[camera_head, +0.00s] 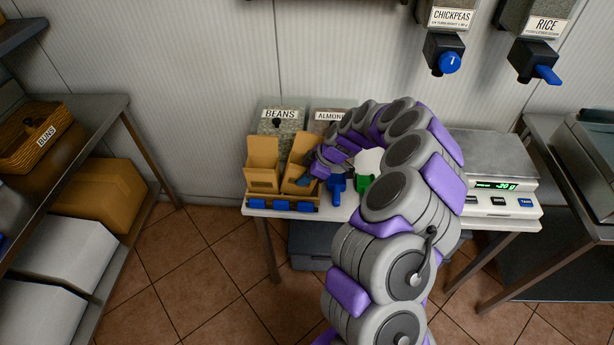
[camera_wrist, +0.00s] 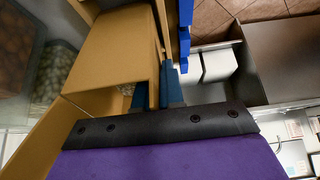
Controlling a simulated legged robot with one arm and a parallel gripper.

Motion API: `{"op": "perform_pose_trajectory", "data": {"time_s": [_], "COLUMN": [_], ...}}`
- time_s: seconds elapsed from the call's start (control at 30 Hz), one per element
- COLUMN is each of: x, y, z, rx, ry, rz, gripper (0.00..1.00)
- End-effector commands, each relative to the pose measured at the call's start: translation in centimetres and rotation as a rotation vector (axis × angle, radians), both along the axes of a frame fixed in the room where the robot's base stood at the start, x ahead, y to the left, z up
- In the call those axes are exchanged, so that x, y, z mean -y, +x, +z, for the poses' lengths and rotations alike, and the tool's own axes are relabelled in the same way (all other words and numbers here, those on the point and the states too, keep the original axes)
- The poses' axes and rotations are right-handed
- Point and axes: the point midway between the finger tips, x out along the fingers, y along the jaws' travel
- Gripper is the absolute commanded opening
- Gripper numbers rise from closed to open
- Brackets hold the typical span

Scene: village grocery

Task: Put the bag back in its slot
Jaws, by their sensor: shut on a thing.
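Two brown paper bags stand at the rack (camera_head: 282,196) on the left end of the white table in the head view. The left bag (camera_head: 262,164) is upright in it. The second bag (camera_head: 297,178) leans to the right, its base at or just over the rack; I cannot tell whether it is seated. My gripper (camera_head: 309,178) is shut on the leaning bag from its right side. In the wrist view, my blue fingertips (camera_wrist: 157,92) pinch a thin brown wall between them. Brown bag surfaces (camera_wrist: 110,55) fill the upper left there.
Beans (camera_head: 280,124) and almonds (camera_head: 327,117) containers stand behind the bags. A blue scoop (camera_head: 337,185) and a green scoop (camera_head: 364,182) lie right of the rack. A scale (camera_head: 497,192) stands farther right. My arm hides the table's middle.

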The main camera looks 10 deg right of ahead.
Motion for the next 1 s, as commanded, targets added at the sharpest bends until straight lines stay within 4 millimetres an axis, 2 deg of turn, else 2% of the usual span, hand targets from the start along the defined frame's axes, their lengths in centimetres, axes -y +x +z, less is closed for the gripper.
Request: {"op": "perform_pose_trajectory", "data": {"time_s": [0.03, 0.2, 0.23, 0.5, 0.83, 1.0], "x": [-0.7, -0.8, -0.8, -1.0, -0.9, 0.6], "y": [-0.5, -0.5, -0.5, -0.4, -0.4, -0.7], "z": [-0.6, -0.6, -0.6, -0.6, -0.2, 1.9], "rx": [-0.015, -0.016, -0.017, -0.016, -0.014, -0.006], "ry": [0.005, 0.005, 0.004, 0.004, 0.004, 0.004], "rz": [0.014, 0.015, 0.016, 0.014, 0.013, 0.008], "gripper": [0.00, 0.00, 0.11, 0.37, 0.38, 0.38]}}
